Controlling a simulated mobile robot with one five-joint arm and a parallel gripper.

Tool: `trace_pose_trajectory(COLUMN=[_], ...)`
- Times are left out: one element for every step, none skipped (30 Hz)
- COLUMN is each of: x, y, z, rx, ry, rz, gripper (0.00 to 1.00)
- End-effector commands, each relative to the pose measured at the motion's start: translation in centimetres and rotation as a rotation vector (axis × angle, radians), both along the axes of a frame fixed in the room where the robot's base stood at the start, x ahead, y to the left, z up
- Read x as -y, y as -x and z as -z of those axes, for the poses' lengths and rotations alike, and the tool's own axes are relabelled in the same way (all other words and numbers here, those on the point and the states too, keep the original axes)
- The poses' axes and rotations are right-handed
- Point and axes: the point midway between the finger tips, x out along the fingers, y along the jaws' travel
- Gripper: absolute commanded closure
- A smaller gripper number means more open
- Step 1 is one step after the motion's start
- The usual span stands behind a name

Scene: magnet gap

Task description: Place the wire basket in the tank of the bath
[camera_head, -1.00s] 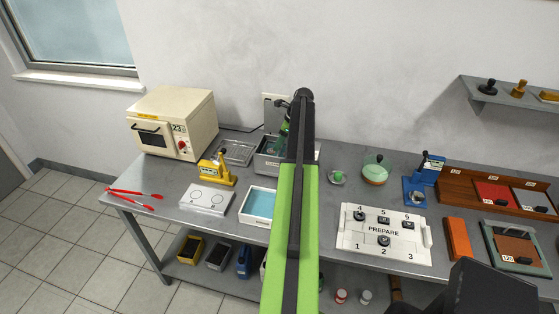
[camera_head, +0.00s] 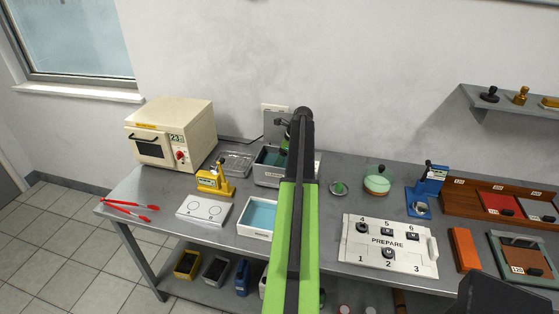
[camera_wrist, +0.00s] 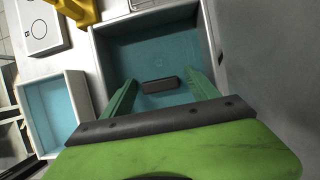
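The bath is a grey box (camera_head: 268,178) at the back of the bench, partly behind my arm. Its open tank (camera_wrist: 104,62) fills the middle of the wrist view, with a teal inside. My gripper (camera_wrist: 147,77) is over the tank, its two green fingers apart. A short dark bar (camera_wrist: 160,85) shows between and beyond the fingers; I cannot tell whether it belongs to a basket. A shallow meshed metal tray (camera_head: 236,162), which may be the wire basket, lies left of the bath. My arm hides part of the tank in the head view.
A white tray with blue liquid (camera_head: 246,232) stands in front of the bath. A yellow press (camera_head: 214,182) and a white A/B block (camera_head: 203,211) stand to the left, with an oven (camera_head: 170,132) behind. A green-lidded dish (camera_head: 377,180) stands to the right.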

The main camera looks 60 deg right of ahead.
Motion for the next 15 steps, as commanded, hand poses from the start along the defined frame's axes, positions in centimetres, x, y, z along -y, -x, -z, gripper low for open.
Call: trace_pose_trajectory(x=[0.0,0.0,0.0,0.0,0.0,0.0,0.0,0.0,0.0,0.0,0.0,0.0,0.1,0.1,0.2], y=[0.0,0.0,0.0,0.0,0.0,0.0,0.0,0.0,0.0,0.0,0.1,0.2,0.3,0.5,0.7], z=[0.0,0.0,0.0,0.0,0.0,0.0,-0.1,-0.2,-0.4,-0.6,-0.9,-1.3,-1.8,-2.2,-3.0], rx=[0.000,0.000,0.000,0.000,0.000,0.000,0.000,0.000,0.000,0.000,0.000,0.000,0.000,0.000,0.000], ry=[0.000,0.000,0.000,0.000,0.000,0.000,0.000,0.000,0.000,0.000,0.000,0.000,0.000,0.000,0.000], rz=[0.000,0.000,0.000,0.000,0.000,0.000,0.000,-0.001,-0.001,-0.001,0.000,0.000,0.000,0.000,0.000], gripper=[0.31,0.31,0.31,0.31,0.31,0.31,0.31,0.31,0.31,0.31,0.31,0.31,0.31,0.31,0.31])
